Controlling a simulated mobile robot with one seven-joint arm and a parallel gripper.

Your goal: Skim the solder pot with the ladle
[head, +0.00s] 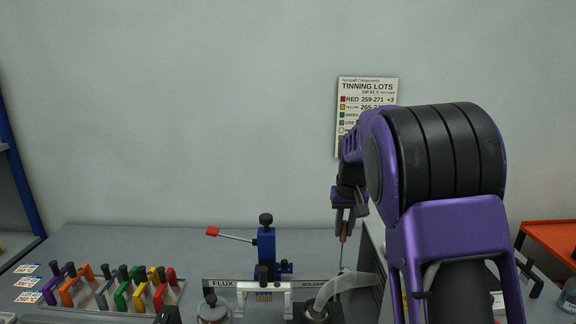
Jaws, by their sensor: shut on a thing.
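My gripper (344,222) points down in front of the back wall, right of centre. It is shut on the brown handle of the ladle (344,235). The ladle hangs roughly upright, with a thin metal shaft below the handle. Its lower end is hidden behind a curved, pale translucent duct. The dark solder pot (318,313) is at the bottom edge, below the mouth of the duct and partly cut off. I cannot tell whether the ladle's bowl touches the solder.
The duct (340,287) arches over the pot. A white bracket (264,291) and a blue lever fixture (266,243) stand to the left. Several coloured clamps (120,289) fill a rack farther left. A lot chart (350,88) hangs behind my arm. An orange shelf (552,236) is right.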

